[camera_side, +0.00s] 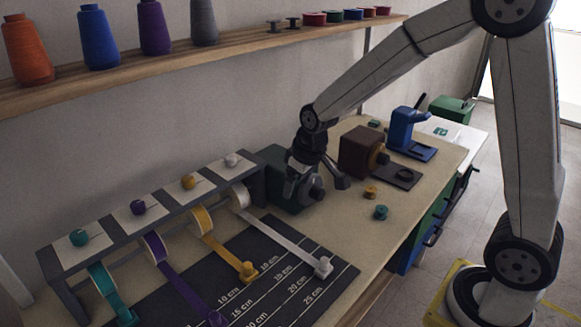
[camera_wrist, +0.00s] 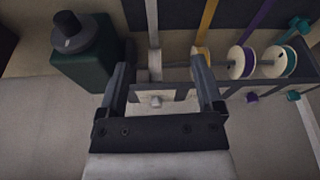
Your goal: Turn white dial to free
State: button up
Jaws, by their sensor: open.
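The white dial (camera_side: 232,160) sits on a pale card on top of the grey ribbon rack, at the rack's right end in the side view. In the wrist view the white dial (camera_wrist: 156,100) appears between the two fingers, beyond them. My gripper (camera_side: 316,182) is open and empty, apart from the dial and to its right in the side view, by a dark green box. In the wrist view my gripper (camera_wrist: 162,68) has its fingers spread wide. The dial's markings are too small to read.
The rack also carries yellow (camera_side: 188,182), purple (camera_side: 138,207) and teal (camera_side: 79,237) dials. The green box (camera_wrist: 90,65) with a dark knob stands close beside my gripper. A white ribbon (camera_side: 283,240) runs over the dark measuring mat. A wooden shelf (camera_side: 160,60) overhangs behind.

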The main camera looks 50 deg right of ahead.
jog(key=s+f+m, duration=0.1)
jog(key=s+f, duration=0.2)
jog(key=s, duration=1.1)
jog(key=shift+a, duration=0.3)
